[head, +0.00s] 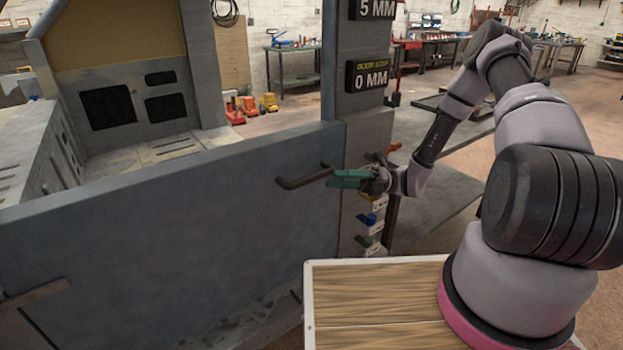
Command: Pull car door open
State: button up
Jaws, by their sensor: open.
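The car door (170,240) is a large blue-grey panel across the left and middle of the head view. Its right edge meets the grey post, and no clear gap shows there. A dark bar handle (303,178) sticks out near the door's upper right. My gripper (338,179), with teal fingers, is open at the right end of the handle. The fingers overlap the handle's end in the picture; I cannot tell whether they touch it or surround it.
The grey post (340,60) carries signs reading "5 MM" and "0 MM" (367,75). Small coloured clips (368,220) are on its lower part. A wood-topped surface (375,290) lies in front, below my arm. Workbenches (293,62) stand far back.

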aim_at(311, 178)
jog(key=x, duration=0.8)
jog(key=shift+c, duration=0.3)
grip_shut()
dwell(1.0)
